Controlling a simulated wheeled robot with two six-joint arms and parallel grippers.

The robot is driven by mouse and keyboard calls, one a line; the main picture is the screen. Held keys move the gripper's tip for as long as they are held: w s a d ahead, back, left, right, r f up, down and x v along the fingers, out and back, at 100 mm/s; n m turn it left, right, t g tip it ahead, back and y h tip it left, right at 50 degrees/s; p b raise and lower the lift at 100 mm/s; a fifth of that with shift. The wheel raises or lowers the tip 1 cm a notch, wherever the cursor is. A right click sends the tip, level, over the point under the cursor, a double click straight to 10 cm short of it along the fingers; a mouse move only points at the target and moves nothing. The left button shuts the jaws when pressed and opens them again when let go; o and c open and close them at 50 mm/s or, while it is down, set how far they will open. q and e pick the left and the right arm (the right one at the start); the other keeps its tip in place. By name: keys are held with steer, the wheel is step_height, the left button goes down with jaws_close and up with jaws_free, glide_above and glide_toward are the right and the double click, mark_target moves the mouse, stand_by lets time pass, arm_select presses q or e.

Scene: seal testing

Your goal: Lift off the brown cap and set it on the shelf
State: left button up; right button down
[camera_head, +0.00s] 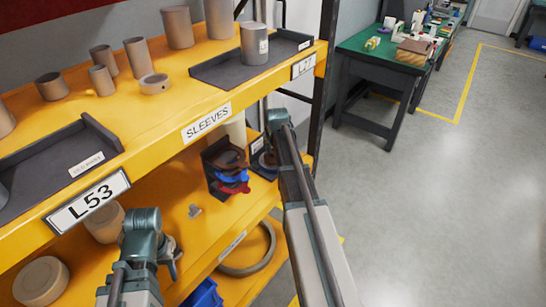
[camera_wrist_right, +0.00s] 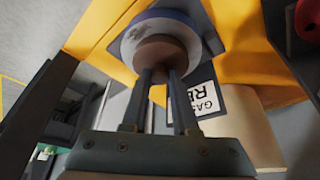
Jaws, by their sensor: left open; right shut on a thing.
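The brown cap (camera_wrist_right: 160,50) is in the right wrist view, between the fingertips of my right gripper (camera_wrist_right: 161,74). That gripper is shut on it. Just beyond the cap is a round grey-white part (camera_wrist_right: 150,28); I cannot tell whether the cap touches it. In the head view my right arm reaches to the lower shelf, and its link hides most of the fingers and the cap. My left gripper (camera_head: 165,250) is open and empty in front of the lower yellow shelf (camera_head: 150,262), at the lower left.
A dark holder (camera_head: 212,176) with brown, blue and red round pieces stands left of my right arm. The upper yellow shelf (camera_head: 165,105) bears grey sleeves and dark trays. A large ring (camera_head: 262,262) lies lower down. Open floor (camera_head: 450,200) is on the right.

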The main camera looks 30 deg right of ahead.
mark_target(273, 153)
arm_select(q)
steer(key=shift+r, duration=0.1)
arm_select(e)
steer(key=shift+r, duration=0.1)
arm_select(q)
steer(key=shift+r+p, duration=0.45)
steer(key=shift+p, duration=0.15)
arm_select(e)
steer(key=shift+r, duration=0.45)
step_height(273, 153, up, 3)
steer(key=p, duration=0.3)
arm_select(q)
step_height(273, 153, up, 4)
steer(key=shift+f+p, duration=0.1)
steer(key=shift+p, duration=0.3)
arm_select(e)
steer(key=s, duration=1.6)
steer(key=shift+r, duration=0.45)
steer(key=shift+d, duration=0.1)
